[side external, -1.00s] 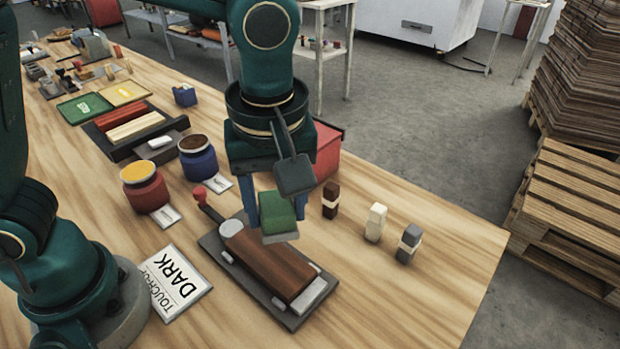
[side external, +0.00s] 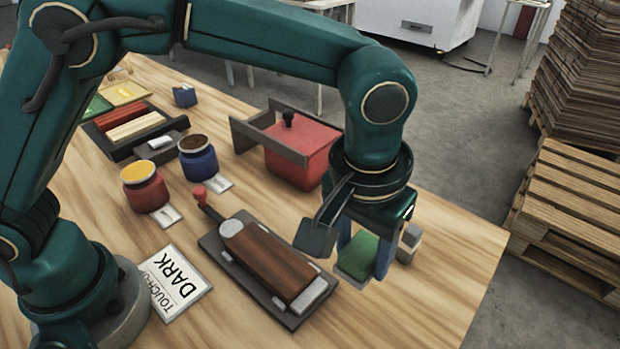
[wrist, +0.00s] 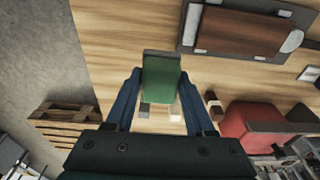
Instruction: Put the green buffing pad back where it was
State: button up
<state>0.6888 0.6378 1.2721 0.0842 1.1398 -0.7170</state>
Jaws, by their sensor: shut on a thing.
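The green buffing pad (side external: 357,256), with a pale grey underside, is between the blue fingers of my gripper (side external: 362,262). My gripper is shut on it, to the right of the clamped brown wooden piece (side external: 265,258) and in front of the grey block (side external: 409,242). In the wrist view the pad (wrist: 160,82) sits between the two fingers (wrist: 160,85), over the wooden table. Whether its underside touches the table is hard to tell.
A red box (side external: 300,155) with a black knob stands behind a grey rail. Red (side external: 146,190) and blue (side external: 197,160) jars stand left, near a "TOUCH-UP DARK" sign (side external: 178,284). The table's front right is clear.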

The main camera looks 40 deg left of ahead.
send_over(381, 335)
jog(key=f, duration=0.4)
jog(key=shift+s, duration=0.25)
jog(key=shift+f, duration=1.95)
jog(key=shift+f, duration=0.15)
jog(key=o, duration=1.3)
